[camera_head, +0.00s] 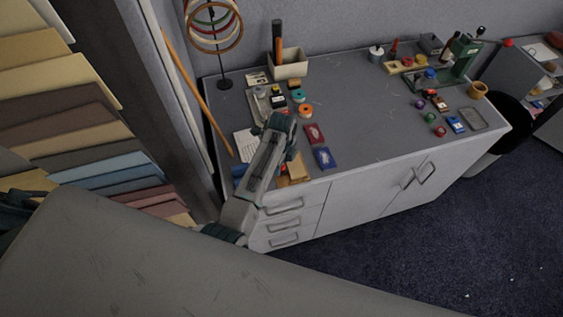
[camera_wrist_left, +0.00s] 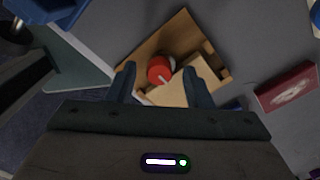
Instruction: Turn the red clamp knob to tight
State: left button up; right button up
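My left gripper (camera_wrist_left: 160,86) is open, one finger on each side of the knob in this view. I cannot tell whether the fingers touch it. My right gripper is not in view.
A dark red box (camera_wrist_left: 287,86) lies right of the fixture. In the head view a blue box (camera_head: 324,158) and tape rolls (camera_head: 305,111) are close by on the grey table (camera_head: 370,130). A hoop stand (camera_head: 224,83) rises at the back left. The table's middle is clear.

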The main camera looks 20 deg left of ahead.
pick_arm(q)
notch_tip(320, 180, up, 11)
jog(key=b, duration=0.3)
jog(key=shift+f, duration=0.15)
dwell(0.5)
